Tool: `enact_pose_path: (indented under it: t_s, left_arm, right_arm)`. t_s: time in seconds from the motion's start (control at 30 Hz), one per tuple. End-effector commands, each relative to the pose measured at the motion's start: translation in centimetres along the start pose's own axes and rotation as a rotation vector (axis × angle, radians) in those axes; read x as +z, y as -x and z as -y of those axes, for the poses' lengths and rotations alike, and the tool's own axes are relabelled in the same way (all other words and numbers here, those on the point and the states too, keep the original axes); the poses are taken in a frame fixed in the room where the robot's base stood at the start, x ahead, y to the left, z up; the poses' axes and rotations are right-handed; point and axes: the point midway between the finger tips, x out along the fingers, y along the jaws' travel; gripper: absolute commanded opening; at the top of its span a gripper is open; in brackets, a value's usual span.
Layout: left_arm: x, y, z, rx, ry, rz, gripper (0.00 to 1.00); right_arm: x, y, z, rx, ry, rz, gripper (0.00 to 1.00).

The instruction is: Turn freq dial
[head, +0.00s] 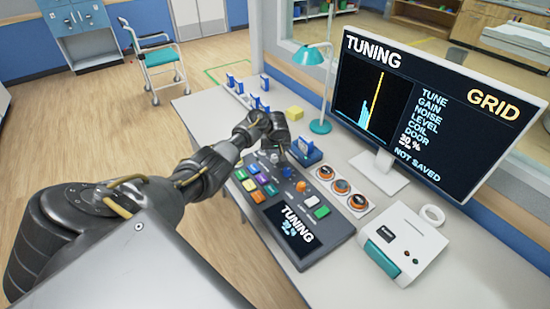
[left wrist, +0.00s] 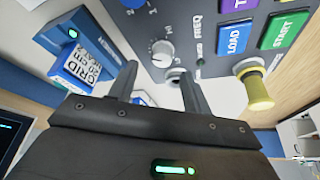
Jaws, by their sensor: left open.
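The freq dial (left wrist: 163,49) is a round light-grey knob on the dark console, with scale marks around it and FREQ printed beside it in the left wrist view. My left gripper (left wrist: 160,78) is open, its two fingers pointing toward the console just short of the dial, with a visible gap between them and nothing held. In the head view my left gripper (head: 281,154) is over the far edge of the console (head: 336,236) and hides part of that area. Whether a finger touches the dial cannot be told. My right gripper is not in view.
The monitor (head: 400,110) shows TUNING, 30 % and NOT SAVED. LOAD (left wrist: 234,38) and START (left wrist: 287,30) buttons and a yellow knob (left wrist: 258,90) are near the dial. A blue box (head: 308,152) stands close beside the gripper. A white device (head: 408,240) sits right.

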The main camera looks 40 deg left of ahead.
Motion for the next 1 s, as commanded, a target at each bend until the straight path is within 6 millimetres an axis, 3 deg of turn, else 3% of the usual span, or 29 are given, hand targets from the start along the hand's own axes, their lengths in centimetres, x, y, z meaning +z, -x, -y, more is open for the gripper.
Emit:
enact_pose_path:
  t_s: [0.1,0.3,0.7,1.0]
  left_arm:
    - [0.1,-2.4,0.2,-0.003,0.002,0.0,0.49]
    - [0.0,-4.3,0.1,0.0,0.003,0.001,0.49]
    - [-0.1,-4.8,0.2,0.0,0.003,-0.001,0.49]
    - [-0.1,-4.8,0.2,0.0,0.003,-0.001,0.11]
  right_arm:
    - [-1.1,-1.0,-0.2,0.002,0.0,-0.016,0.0]
    - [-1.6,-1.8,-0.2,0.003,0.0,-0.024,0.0]
    - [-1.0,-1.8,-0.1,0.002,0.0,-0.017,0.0]
    - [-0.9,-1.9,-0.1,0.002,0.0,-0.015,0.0]
